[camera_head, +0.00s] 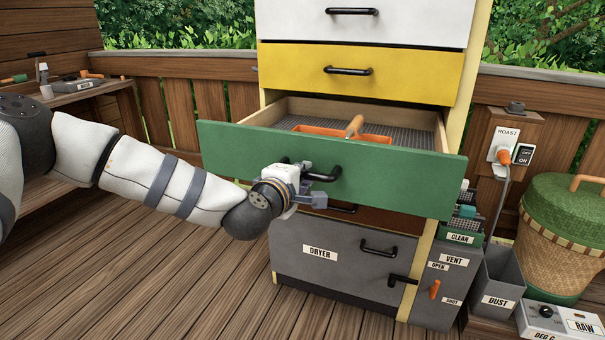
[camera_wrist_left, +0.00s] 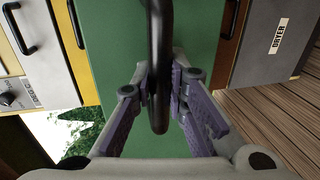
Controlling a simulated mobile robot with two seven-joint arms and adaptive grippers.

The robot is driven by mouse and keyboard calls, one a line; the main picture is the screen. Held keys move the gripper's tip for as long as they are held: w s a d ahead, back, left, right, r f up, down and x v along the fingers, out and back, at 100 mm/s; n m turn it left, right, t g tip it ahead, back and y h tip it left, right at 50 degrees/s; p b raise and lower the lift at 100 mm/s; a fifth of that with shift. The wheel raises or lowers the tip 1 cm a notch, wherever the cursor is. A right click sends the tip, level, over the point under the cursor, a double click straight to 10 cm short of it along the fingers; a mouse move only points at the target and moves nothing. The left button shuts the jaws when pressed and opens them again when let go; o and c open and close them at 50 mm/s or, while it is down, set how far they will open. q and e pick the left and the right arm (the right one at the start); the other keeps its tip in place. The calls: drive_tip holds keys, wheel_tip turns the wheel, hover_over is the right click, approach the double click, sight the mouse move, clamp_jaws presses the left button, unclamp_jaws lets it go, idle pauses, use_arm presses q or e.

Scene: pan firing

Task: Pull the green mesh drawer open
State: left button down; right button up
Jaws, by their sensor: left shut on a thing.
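The green mesh drawer (camera_head: 395,185) stands open, pulled well out of the cabinet, with its grey mesh floor (camera_head: 415,137) showing. An orange tray (camera_head: 340,132) with a wooden-handled tool (camera_head: 354,126) lies inside. My left gripper (camera_head: 308,178) is at the black handle on the green front and is shut on it. In the left wrist view the black handle (camera_wrist_left: 160,60) runs between the two purple-grey fingers (camera_wrist_left: 158,98), with the green front (camera_wrist_left: 112,40) behind. My right gripper is in neither view.
A yellow drawer (camera_head: 410,73) and a white drawer above are closed. Below, a brown drawer and a grey dryer door (camera_head: 340,262) are shut. A dust bin (camera_head: 498,280) and a green-lidded basket (camera_head: 565,230) stand right. The wooden floor (camera_head: 130,290) at left is clear.

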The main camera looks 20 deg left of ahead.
use_arm(q)
drive_tip(key=c, duration=1.6)
unclamp_jaws()
drive_tip(key=shift+o, duration=0.2)
drive_tip(key=v, duration=1.2)
